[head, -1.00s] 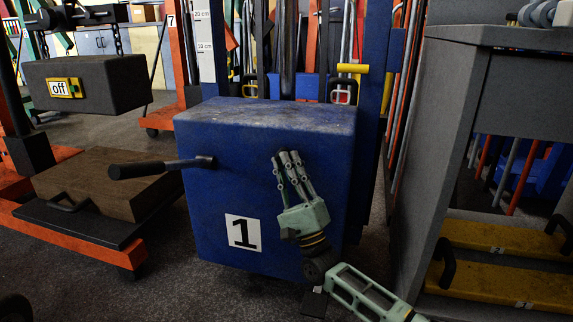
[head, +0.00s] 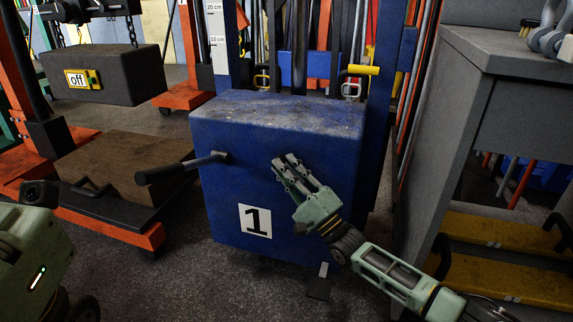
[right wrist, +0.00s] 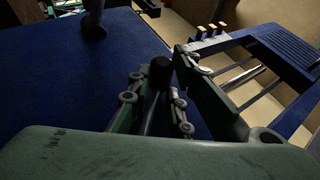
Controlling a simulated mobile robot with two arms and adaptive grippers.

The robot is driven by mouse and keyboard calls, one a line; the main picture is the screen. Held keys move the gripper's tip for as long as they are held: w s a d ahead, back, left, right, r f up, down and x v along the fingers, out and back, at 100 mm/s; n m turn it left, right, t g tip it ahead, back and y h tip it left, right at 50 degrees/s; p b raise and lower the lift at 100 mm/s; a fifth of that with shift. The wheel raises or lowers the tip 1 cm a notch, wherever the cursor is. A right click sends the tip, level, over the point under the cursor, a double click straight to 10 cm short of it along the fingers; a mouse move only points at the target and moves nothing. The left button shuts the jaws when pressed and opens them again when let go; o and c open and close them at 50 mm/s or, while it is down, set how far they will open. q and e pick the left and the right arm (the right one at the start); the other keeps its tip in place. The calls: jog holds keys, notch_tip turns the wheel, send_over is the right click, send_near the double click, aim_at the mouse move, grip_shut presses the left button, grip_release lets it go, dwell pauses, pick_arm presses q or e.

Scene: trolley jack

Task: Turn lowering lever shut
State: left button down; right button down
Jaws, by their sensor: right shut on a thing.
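The blue jack body (head: 230,195), marked with a 1, stands on the floor in the middle of the head view. My right gripper (head: 284,162) is in front of its face, at the right half, tilted up and left. In the right wrist view a short rod with a black knob, apparently the lowering lever (right wrist: 160,72), stands between the fingers, and the gripper is shut on it. In the head view the fingers hide this lever. A longer black handle (head: 170,172) sticks out left from the same face, clear of the gripper.
On the left, an orange frame (head: 120,235) carries a brown block (head: 125,165). A dark box marked off (head: 115,80) hangs above it.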

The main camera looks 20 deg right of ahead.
jog(key=shift+a+f, duration=0.2)
jog(key=shift+f, duration=0.1)
jog(key=c, duration=2)
grip_release()
jog(key=shift+o, duration=1.3)
jog(key=shift+w+a, duration=0.1)
jog(key=shift+a, duration=0.05)
jog(key=v, duration=1.2)
jog(key=shift+r, duration=0.15)
